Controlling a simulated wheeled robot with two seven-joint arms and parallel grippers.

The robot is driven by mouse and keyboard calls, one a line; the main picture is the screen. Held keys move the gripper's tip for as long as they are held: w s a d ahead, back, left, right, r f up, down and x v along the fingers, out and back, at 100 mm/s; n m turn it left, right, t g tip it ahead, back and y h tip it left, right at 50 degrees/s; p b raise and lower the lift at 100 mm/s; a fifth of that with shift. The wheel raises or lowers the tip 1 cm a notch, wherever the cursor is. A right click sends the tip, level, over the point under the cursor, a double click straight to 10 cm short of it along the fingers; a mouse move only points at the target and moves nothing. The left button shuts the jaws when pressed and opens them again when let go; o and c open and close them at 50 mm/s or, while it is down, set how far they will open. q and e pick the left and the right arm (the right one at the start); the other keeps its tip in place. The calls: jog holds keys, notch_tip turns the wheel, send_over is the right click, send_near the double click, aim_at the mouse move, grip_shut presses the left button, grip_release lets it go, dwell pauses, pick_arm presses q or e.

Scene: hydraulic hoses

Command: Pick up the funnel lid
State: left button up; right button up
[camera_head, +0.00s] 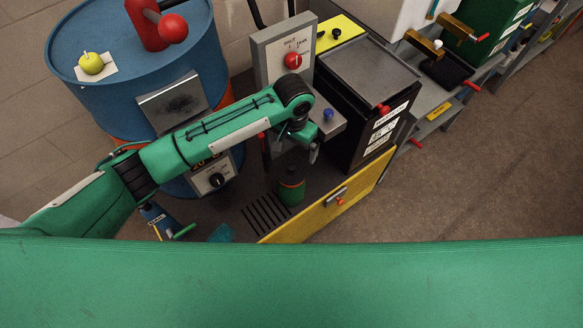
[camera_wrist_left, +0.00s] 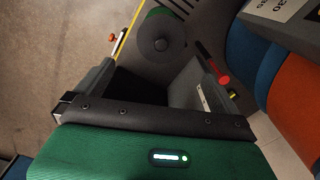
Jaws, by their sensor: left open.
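I cannot tell for sure which thing is the funnel lid. A dark green round container (camera_head: 291,191) with a darker top and a red band stands on the dark platform. In the left wrist view this green container (camera_wrist_left: 160,37) shows its dark round top beyond the fingertips, apart from them. My left gripper (camera_head: 314,152) is small and partly hidden by its arm in the head view, above the container. In the left wrist view my left gripper (camera_wrist_left: 155,72) has its fingers wide apart with nothing between them. My right gripper is not in view.
A grey control box (camera_head: 271,48) with a red knob stands behind my arm. A yellow edge (camera_head: 310,217) bounds the platform. Floor at right is clear.

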pick_arm(q)
send_over(291, 167)
jog(key=f, duration=0.5)
jog(key=shift+w+d+f, duration=0.15)
jog(key=shift+d+f, duration=0.05)
jog(key=shift+d, duration=0.05)
jog(key=shift+a+f, duration=0.2)
jog(key=shift+f, duration=2.55)
jog(key=shift+c, duration=0.2)
jog(key=c, duration=0.8)
